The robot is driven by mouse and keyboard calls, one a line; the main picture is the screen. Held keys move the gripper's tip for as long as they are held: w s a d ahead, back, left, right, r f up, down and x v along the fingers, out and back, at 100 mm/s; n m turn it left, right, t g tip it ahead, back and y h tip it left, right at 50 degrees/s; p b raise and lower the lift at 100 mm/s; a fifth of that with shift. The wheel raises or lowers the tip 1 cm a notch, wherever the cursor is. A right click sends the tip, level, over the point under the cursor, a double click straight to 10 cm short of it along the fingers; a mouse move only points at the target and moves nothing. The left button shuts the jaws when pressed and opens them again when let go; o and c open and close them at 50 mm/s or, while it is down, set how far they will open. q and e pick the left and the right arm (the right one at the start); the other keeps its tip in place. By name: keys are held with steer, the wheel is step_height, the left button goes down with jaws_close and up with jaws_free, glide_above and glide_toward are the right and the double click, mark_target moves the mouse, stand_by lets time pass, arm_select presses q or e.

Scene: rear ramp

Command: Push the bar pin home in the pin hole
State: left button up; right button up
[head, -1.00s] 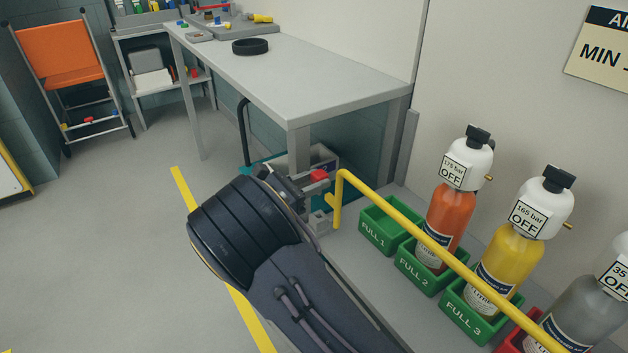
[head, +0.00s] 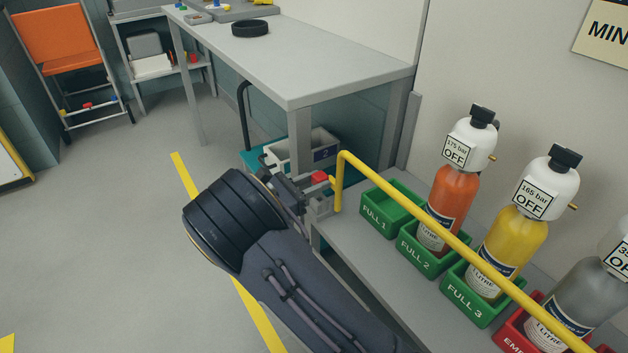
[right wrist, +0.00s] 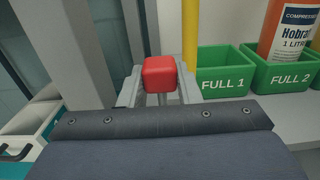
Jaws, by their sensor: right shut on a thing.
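The pin's shank and the pin hole are hidden, so I cannot tell how deep the pin sits. My left gripper is out of view.
Green crates (head: 377,222) and bottles (head: 447,200) stand on the low shelf (head: 350,240) behind the bar. A grey table (head: 300,75) with a black ring (head: 250,28) is further back. A white bin (head: 285,150) is under it.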

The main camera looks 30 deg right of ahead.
mark_target(314, 202)
stand_by(0.6)
steer(key=shift+p, duration=0.5)
steer(key=shift+r, duration=0.1)
stand_by(0.4)
steer(key=shift+p, duration=0.45)
stand_by(0.4)
steer(key=shift+p, duration=0.4)
steer(key=shift+f+b, duration=0.9)
steer(key=shift+f, duration=1.4)
steer(key=o, duration=1.1)
steer(key=shift+c, duration=0.2)
